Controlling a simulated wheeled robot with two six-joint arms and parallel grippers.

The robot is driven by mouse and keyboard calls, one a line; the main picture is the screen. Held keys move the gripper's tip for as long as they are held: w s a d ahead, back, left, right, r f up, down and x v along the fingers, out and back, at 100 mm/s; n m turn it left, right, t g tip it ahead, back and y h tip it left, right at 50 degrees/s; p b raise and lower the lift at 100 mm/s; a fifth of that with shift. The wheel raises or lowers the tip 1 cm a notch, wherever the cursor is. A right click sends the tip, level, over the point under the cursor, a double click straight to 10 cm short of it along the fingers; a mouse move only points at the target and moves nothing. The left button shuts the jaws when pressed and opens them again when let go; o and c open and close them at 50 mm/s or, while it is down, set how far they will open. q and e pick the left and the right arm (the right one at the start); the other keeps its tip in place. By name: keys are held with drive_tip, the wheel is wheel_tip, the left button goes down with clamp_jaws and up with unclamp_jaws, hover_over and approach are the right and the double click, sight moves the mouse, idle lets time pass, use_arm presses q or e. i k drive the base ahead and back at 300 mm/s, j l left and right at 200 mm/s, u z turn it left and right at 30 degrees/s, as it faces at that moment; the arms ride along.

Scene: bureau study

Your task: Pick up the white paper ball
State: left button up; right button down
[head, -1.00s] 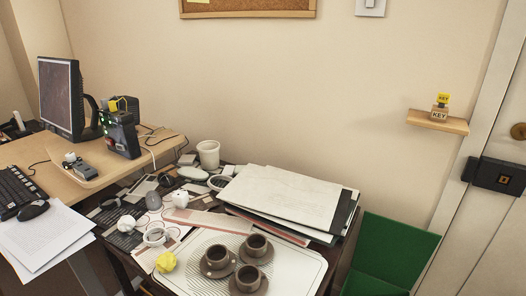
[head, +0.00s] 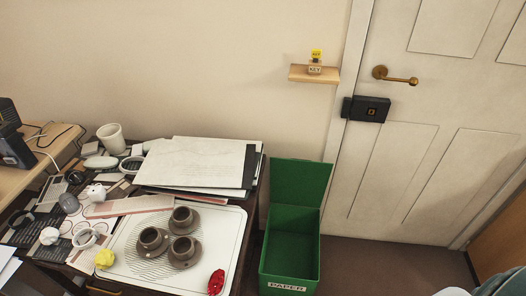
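A white crumpled paper ball (head: 49,236) lies on the cluttered dark desk at the left of the head view. It is left of a white ring-shaped object (head: 86,237) and behind and left of a yellow crumpled ball (head: 104,259). A second small white rounded object (head: 96,192) sits farther back; it looks more like a figurine than paper. Neither of my grippers shows in the head view, so I cannot see what they hold.
A white tray (head: 226,238) holds several brown cups and a red object (head: 216,282). Papers (head: 196,163) are stacked behind it. An open green bin (head: 290,250) labelled PAPER stands right of the desk. A closed door (head: 395,170) and bare floor (head: 385,262) are at right.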

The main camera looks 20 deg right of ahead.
sight(48, 236)
drive_tip(key=z, duration=0.95)
drive_tip(key=u, duration=2.05)
drive_tip(key=i+j+z, duration=0.1)
drive_tip(key=j+z, duration=0.15)
drive_tip(key=z, duration=0.2)
drive_tip(key=j+z, duration=0.25)
drive_tip(key=z, duration=0.15)
drive_tip(key=j+z, duration=0.3)
drive_tip(key=z, duration=0.15)
drive_tip(key=j+z, duration=0.4)
drive_tip(key=i+l, duration=0.05)
drive_tip(key=l, duration=0.05)
